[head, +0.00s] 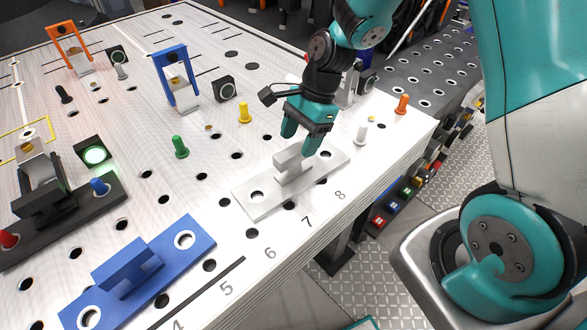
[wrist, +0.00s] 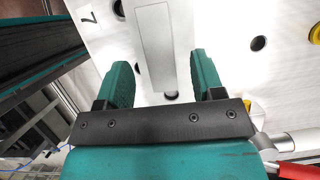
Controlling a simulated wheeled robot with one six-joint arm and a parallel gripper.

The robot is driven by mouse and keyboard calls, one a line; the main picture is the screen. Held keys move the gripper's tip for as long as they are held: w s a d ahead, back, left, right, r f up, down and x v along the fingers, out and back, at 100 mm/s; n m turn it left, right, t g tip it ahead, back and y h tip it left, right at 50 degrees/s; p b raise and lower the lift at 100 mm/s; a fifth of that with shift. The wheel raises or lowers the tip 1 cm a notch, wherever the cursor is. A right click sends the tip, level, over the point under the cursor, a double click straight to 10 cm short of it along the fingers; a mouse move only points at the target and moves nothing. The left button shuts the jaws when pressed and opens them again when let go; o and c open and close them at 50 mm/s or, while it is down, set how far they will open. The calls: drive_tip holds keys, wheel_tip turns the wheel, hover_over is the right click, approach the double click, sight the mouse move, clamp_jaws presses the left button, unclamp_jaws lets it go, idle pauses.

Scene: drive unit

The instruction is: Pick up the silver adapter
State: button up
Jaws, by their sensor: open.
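The silver adapter (head: 294,176) lies flat on the white perforated table near its front right edge. It is a pale plate with a raised block in its middle and a round hole near its left end. My gripper (head: 300,142) is open, pointing down just above and behind the raised block. In the wrist view, the adapter's pale block (wrist: 155,45) shows between the two spread teal fingers (wrist: 160,68). No contact is clear. My fingers hide part of the adapter's far side.
A blue adapter (head: 185,240) lies front left, and a black one (head: 70,208) is farther left. Green (head: 180,147), yellow (head: 244,113), white (head: 361,134) and orange (head: 402,104) pegs stand around. Blue (head: 178,80) and orange (head: 72,48) clamps stand farther back.

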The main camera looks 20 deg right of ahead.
sight(294, 150)
drive_tip(key=p+x, duration=0.2)
drive_tip(key=x, duration=0.2)
drive_tip(key=shift+s+a, duration=0.15)
drive_tip(key=shift+a, duration=0.1)
drive_tip(key=shift+a+f, duration=0.15)
drive_tip(key=shift+f, duration=0.3)
clamp_jaws()
